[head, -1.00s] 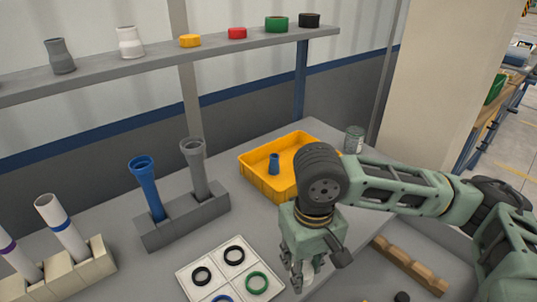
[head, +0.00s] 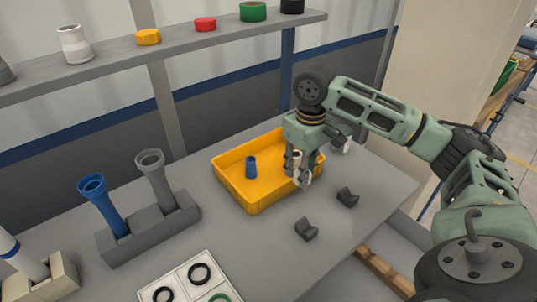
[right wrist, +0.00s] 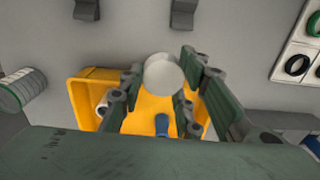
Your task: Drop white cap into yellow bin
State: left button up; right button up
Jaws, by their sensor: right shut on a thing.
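The yellow bin (head: 232,191) stands on the grey table and also shows in the right wrist view (right wrist: 84,112). My right gripper (head: 301,178) hangs over the bin's right front side, pointing down. It is shut on the white cap (right wrist: 164,75), which shows as a round white disc between the fingers in the right wrist view. In the head view the fingers hide much of the cap. A short blue pipe piece (head: 251,167) stands in the bin. A white hollow piece (right wrist: 103,105) is at the bin's side in the right wrist view. My left gripper is out of view.
Two dark grey cradles (head: 306,229) (head: 347,197) sit in front of the bin. A grey holder (head: 150,228) with blue and grey pipes and a white ring tray (head: 180,285) are to the left.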

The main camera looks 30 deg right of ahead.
jog(key=d, duration=0.2)
jog(key=p, duration=0.2)
send_near(274, 177)
jog(key=s+a, duration=0.3)
jog(key=s, duration=0.1)
jog(key=shift+w+d+f, duration=0.1)
jog(key=shift+d+f, duration=0.1)
jog(key=shift+f, duration=0.1)
notch_tip(274, 177, down, 2)
jog(key=shift+f, duration=0.25)
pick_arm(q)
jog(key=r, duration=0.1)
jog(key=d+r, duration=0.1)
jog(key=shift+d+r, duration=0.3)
pick_arm(e)
jog(key=shift+f, duration=0.45)
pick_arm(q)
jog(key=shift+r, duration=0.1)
pick_arm(e)
jog(key=shift+f, duration=0.15)
pick_arm(q)
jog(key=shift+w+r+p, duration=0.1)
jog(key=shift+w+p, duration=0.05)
jog(key=shift+p, duration=0.2)
pick_arm(e)
jog(key=shift+f, duration=0.4)
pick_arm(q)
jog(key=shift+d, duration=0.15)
pick_arm(e)
jog(key=o, duration=0.8)
